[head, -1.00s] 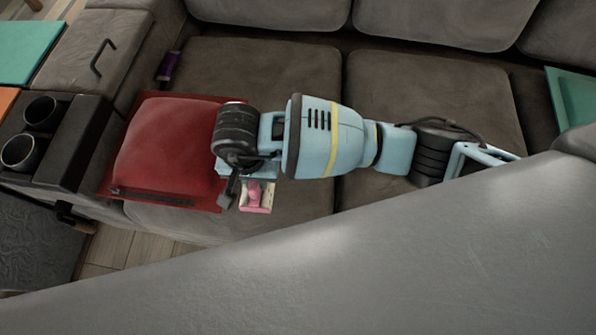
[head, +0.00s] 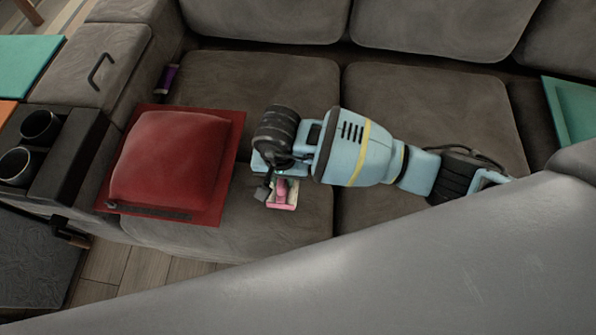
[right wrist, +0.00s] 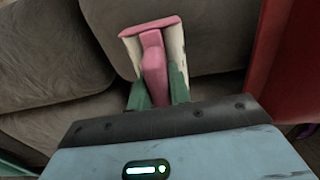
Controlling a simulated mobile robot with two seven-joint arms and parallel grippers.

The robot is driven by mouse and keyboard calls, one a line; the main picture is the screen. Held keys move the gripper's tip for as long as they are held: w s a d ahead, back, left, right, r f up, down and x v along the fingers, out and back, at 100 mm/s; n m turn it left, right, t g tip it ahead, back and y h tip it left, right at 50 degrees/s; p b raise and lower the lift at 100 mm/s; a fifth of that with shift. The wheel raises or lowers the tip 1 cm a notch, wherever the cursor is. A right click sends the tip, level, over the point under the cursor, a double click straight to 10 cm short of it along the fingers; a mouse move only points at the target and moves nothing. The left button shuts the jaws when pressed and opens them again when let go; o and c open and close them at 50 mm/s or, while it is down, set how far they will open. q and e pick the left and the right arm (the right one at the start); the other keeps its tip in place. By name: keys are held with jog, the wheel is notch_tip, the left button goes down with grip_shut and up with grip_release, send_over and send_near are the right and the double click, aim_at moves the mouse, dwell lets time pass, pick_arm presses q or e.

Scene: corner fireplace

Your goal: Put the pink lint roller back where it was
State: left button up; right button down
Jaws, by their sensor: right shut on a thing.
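The pink lint roller (head: 282,190) is in the jaws of my right gripper (head: 270,188), over the front part of the grey sofa seat. In the right wrist view the lint roller (right wrist: 153,62) has a pink handle, a pink end bar and pale sides. The green-tipped fingers of my right gripper (right wrist: 158,86) are on either side of its near part. Whether the roller touches the seat is hard to tell. My left gripper is not in view.
A red cushion (head: 172,160) lies on the sofa, left of my right gripper. A purple object (head: 167,79) lies behind it by the armrest. A console with cup holders (head: 62,150) stands at left. The seat behind the gripper (head: 270,80) is clear. A large grey surface (head: 330,270) fills the foreground.

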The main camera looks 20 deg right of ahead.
jog(key=d, duration=0.1)
jog(key=w+d, duration=0.1)
jog(key=d, duration=0.1)
jog(key=w+d, duration=0.1)
jog(key=shift+d+f, duration=0.15)
jog(key=shift+f, duration=1.5)
jog(key=shift+f+b, duration=0.3)
jog(key=shift+f, duration=0.05)
jog(key=shift+f, duration=0.1)
jog(key=c, duration=1.3)
grip_release()
